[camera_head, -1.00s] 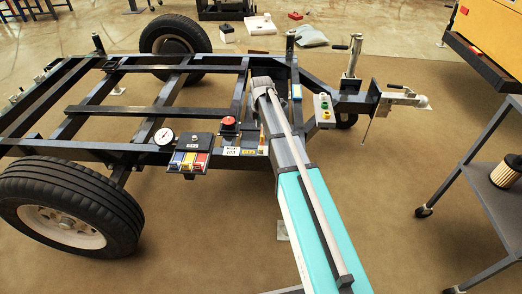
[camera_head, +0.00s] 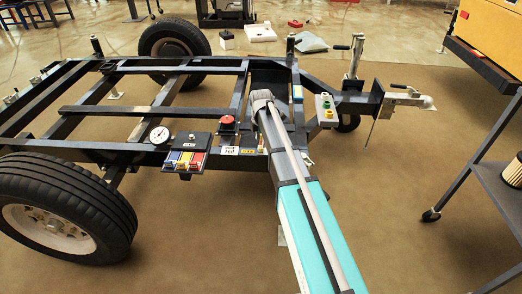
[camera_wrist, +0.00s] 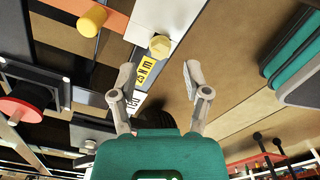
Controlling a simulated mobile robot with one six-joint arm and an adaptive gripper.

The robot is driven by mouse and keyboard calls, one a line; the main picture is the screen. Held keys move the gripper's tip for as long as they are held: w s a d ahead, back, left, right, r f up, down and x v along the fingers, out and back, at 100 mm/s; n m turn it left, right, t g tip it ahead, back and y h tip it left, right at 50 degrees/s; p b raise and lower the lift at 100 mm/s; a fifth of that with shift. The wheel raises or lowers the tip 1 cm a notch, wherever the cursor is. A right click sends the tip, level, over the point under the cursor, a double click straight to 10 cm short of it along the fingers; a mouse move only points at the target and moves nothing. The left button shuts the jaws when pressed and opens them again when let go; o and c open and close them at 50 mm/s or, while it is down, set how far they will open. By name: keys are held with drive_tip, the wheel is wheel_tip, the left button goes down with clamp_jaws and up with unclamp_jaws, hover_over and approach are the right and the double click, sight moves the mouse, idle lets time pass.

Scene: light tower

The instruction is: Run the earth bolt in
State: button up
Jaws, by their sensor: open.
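The earth bolt appears to be the brass-yellow hex head (camera_wrist: 160,45) in the wrist view. How far the bolt is run in cannot be told. In the head view, my arm hides the bolt and most of the gripper.
A red button (camera_head: 227,120), a gauge (camera_head: 159,135) and a box with coloured switches (camera_head: 187,160) line the black trailer frame (camera_head: 75,147). A cart (camera_head: 488,170) is at the right; floor between is clear.

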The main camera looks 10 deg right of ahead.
sight(261, 147)
drive_tip(key=shift+f+b, duration=1.25)
drive_tip(key=shift+f, duration=0.3)
drive_tip(key=shift+c, duration=0.2)
clamp_jaws()
